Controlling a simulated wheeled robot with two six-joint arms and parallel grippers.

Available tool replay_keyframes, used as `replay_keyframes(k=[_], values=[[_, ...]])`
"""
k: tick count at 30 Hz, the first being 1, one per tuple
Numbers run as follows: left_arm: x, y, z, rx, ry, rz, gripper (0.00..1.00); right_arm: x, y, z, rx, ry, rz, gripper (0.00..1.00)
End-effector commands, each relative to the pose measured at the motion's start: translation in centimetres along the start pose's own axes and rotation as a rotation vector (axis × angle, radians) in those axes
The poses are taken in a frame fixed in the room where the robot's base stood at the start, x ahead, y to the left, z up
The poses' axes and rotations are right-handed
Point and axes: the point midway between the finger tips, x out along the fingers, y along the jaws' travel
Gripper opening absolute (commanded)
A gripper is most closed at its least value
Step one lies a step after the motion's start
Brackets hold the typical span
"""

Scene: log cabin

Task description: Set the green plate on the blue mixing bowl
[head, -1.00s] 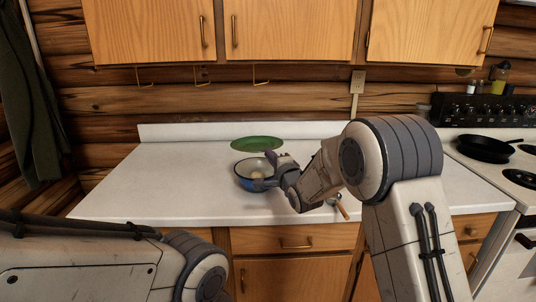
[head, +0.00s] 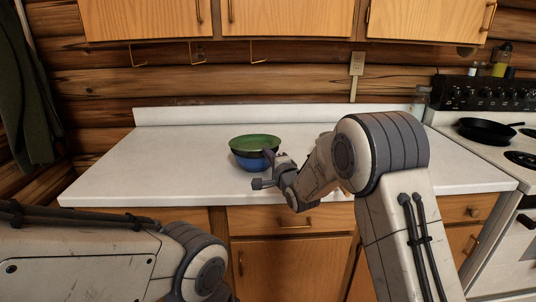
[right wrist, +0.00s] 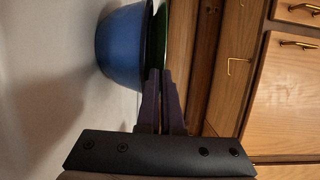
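The green plate (head: 256,143) lies roughly level over the mouth of the blue mixing bowl (head: 250,162) on the white counter. The plate covers the bowl's opening, and its edge also shows in the right wrist view (right wrist: 162,35) beside the bowl (right wrist: 122,47). I cannot tell whether plate and bowl touch all round. My right gripper (head: 270,156) is at the plate's near right rim, its fingers (right wrist: 160,75) close together with the rim between them. My left arm shows at lower left, but its gripper is out of view.
The white counter (head: 170,165) is clear left of the bowl. A stove with a black pan (head: 486,129) stands at the right. Hooks (head: 258,53) hang on the log wall under the upper cabinets. My right arm hides part of the counter.

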Motion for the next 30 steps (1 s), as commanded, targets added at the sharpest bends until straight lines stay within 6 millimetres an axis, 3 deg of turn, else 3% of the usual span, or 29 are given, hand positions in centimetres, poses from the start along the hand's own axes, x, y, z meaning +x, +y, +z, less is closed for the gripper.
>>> replay_keyframes(k=[9, 12, 23, 30], values=[[-0.1, 0.0, 0.0, 0.0, 0.0, 0.0, 0.46, 0.0, -0.2, 0.0, 0.0, 0.0, -0.004, 0.0], [-0.1, 0.0, 0.0, 0.0, 0.0, 0.0, 0.46, 0.0, -0.2, 0.0, 0.0, 0.0, -0.004, 0.38], [0.0, 0.0, 0.0, 0.0, 0.0, 0.0, 0.46, -0.2, 0.0, 0.0, 0.0, 0.0, 0.001, 0.38], [0.6, 0.0, 0.0, 0.0, 0.0, 0.0, 0.46, -3.5, 0.0, -0.1, 0.0, 0.001, -0.001, 0.38]])
